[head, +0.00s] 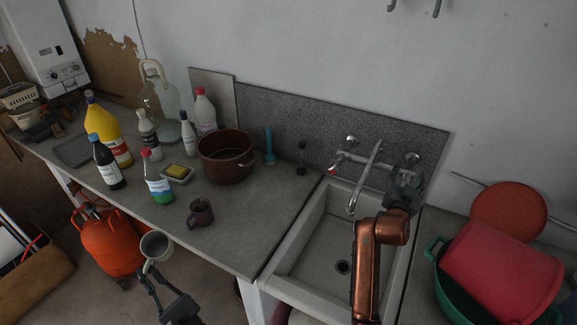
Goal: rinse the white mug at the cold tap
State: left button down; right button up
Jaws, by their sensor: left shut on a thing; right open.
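The white mug (157,246) is in front of the counter's front edge, its opening facing up towards the camera. My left gripper (149,271) is shut on it at the handle side, low in the picture. The wall tap (366,172) has a long spout hanging over the white sink (318,262). A red mark shows by its left handle (338,160). My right gripper (406,180) is open at the tap's right side. It hides most of the right handle, and I cannot tell whether it touches it. I see no water running.
A dark mug (200,213) stands near the counter's front edge. Behind it are a brown pot (226,157), a sponge dish (177,174), several bottles and a glass demijohn (159,95). Right of the sink are a green basin (450,285) and a red tub (502,268). The sink bowl looks empty.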

jog(key=shift+r, duration=1.45)
jog(key=shift+r, duration=0.1)
